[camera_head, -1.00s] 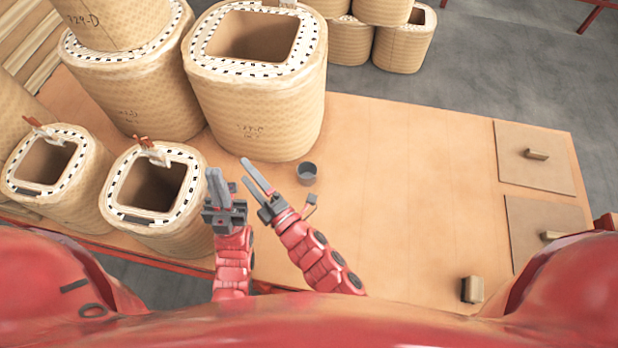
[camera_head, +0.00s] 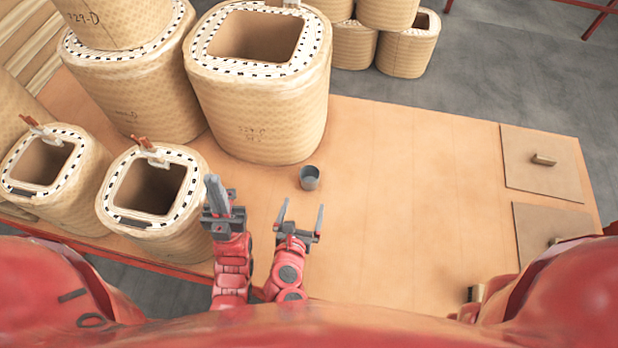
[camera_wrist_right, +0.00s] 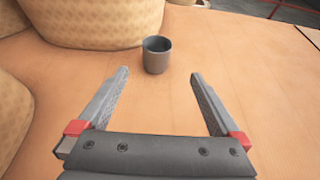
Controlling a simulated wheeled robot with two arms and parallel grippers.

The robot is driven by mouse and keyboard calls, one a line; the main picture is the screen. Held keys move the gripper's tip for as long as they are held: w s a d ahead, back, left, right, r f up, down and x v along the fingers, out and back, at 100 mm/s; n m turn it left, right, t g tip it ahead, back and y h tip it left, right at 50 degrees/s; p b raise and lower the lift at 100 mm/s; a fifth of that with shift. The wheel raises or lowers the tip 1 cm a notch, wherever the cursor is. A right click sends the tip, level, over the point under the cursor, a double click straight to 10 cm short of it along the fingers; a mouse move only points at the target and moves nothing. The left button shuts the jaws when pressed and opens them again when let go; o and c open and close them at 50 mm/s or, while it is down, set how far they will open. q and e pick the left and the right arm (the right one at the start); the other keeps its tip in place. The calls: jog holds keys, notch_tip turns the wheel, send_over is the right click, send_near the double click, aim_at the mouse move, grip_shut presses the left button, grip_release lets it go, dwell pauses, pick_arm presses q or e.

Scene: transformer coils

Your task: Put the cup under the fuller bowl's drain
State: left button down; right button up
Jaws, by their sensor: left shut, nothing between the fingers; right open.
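A small grey cup (camera_head: 309,178) stands upright on the wooden table, in front of a large coil. It also shows in the right wrist view (camera_wrist_right: 157,55), ahead of the fingers and roughly between their lines. My left gripper (camera_head: 213,187) is shut and empty, to the left of the right one and beside a small coil. I see no bowl or drain that I can make out.
Large woven coils (camera_head: 262,110) and smaller open-topped coils (camera_head: 165,220) crowd the table's left side. Two flat boards with handles (camera_head: 535,172) lie at the right. A small block (camera_head: 477,293) is near the front edge. The table's middle (camera_head: 410,200) is clear.

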aim_at(310, 183)
jog(key=x, duration=0.8)
jog(key=shift+w+f, duration=0.2)
jog(key=shift+w, duration=0.15)
jog(key=x, duration=0.4)
jog(key=shift+w+a+f, duration=0.15)
jog(key=shift+w+a, duration=0.05)
jog(key=shift+w, duration=0.25)
jog(key=c, duration=1.5)
